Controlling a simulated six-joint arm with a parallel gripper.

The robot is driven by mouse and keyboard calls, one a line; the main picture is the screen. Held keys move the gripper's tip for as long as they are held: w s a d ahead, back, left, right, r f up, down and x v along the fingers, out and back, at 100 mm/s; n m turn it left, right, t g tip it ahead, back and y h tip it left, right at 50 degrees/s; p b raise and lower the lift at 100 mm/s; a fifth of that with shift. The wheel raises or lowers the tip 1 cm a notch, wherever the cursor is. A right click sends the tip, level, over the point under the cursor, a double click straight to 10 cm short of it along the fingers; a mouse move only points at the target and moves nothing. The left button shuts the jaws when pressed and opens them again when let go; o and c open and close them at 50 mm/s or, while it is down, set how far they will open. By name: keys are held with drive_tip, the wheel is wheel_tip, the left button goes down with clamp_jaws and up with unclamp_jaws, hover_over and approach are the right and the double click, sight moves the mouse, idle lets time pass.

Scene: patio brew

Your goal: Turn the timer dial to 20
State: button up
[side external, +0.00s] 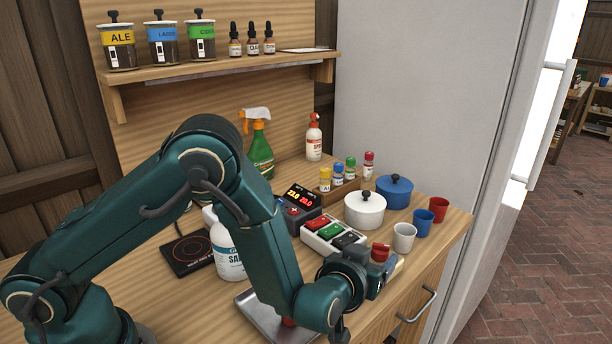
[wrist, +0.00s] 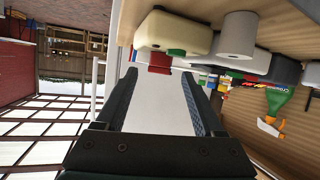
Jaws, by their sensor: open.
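A dark box with a lit display (side external: 302,195) stands on the wooden counter in the side view, showing red and yellow digits too small to read surely. Small controls (side external: 292,211) sit on its front; I cannot tell which is the timer dial or where it points. My gripper (side external: 388,268) is at the counter's front right, apart from the box. In the wrist view my gripper (wrist: 160,82) is open, with its two dark fingers spread and nothing held between them. A small red thing (wrist: 160,62) shows beyond the fingertips.
A white panel with red, green and black switches (side external: 333,235) lies between my gripper and the box. White (side external: 365,212) and blue (side external: 394,194) pots and several cups stand to the right. A white bottle (side external: 228,252), a hotplate (side external: 188,256) and a metal tray (side external: 252,312) are left.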

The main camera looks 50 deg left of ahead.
sight(376, 248)
drive_tip(key=shift+x, duration=2.05)
clamp_jaws()
drive_tip(key=shift+a+m+t+h, duration=0.15)
drive_tip(key=shift+m+h, duration=0.4)
drive_tip(key=shift+h, duration=0.15)
drive_tip(key=shift+a+m+t+h, duration=0.15)
drive_tip(key=shift+m+h, duration=0.4)
drive_tip(key=shift+h, duration=0.15)
drive_tip(key=shift+a+m+h, duration=0.1)
drive_tip(key=shift+m+h, duration=1.6)
drive_tip(key=shift+h, duration=0.3)
